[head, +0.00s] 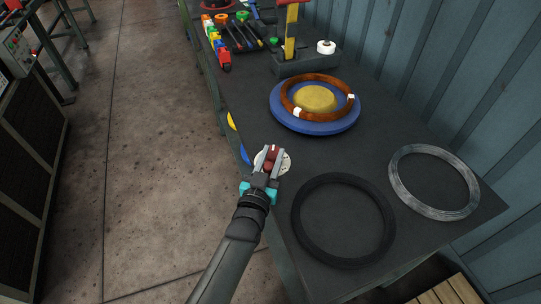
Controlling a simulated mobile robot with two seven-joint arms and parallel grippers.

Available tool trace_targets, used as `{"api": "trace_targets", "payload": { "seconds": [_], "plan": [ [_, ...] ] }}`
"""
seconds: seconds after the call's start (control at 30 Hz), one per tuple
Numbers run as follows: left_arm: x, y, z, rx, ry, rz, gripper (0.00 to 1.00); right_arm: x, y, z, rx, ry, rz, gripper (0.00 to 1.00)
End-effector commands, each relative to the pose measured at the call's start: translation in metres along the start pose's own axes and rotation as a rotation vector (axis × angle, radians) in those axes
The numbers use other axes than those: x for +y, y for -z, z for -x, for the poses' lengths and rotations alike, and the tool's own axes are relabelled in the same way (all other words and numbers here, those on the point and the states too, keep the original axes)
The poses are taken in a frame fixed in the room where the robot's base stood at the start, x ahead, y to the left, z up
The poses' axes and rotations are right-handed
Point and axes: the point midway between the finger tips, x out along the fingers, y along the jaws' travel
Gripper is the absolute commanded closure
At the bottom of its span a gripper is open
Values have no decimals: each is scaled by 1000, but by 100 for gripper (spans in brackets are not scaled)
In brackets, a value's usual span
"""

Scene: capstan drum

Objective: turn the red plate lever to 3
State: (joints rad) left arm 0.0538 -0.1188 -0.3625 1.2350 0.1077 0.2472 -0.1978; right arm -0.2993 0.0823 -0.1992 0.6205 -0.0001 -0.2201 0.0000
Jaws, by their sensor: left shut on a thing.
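The red lever (270,154) stands on a small pale round plate (286,163) at the left edge of the dark workbench. My left gripper (269,157) comes in from the bottom of the head view and is shut on the red lever, with a finger on either side. The gripper covers much of the plate. The marks on the plate are too small to read, so I cannot tell which number the lever points at. My right gripper is not in view.
A blue disc (314,124) with a copper-brown ring (341,82) lies beyond the lever. A black ring (343,255) and a grey wire coil (469,207) lie to the right. Coloured tools (243,35) and a press-like stand (303,65) are farther back. A ribbed wall (450,60) borders the bench.

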Motion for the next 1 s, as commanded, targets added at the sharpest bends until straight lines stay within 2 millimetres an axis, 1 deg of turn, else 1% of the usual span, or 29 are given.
{"api": "trace_targets", "payload": {
  "seconds": [0.27, 0.3, 0.53, 0.83, 0.93, 1.0],
  "plan": [
    [2, -2, 1, -5, -2, 3, 100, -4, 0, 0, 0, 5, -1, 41],
    [1, -2, 1, -5, -2, 3, 62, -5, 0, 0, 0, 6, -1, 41],
    [1, -1, 0, -2, -1, 2, 36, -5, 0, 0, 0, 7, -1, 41],
    [0, 0, 2, -1, 0, 2, 36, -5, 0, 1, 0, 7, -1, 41],
    [0, 0, 9, -2, 0, 2, 36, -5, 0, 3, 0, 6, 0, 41],
    [0, 0, 18, -2, 0, 1, 36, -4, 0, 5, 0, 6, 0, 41]
  ]
}}
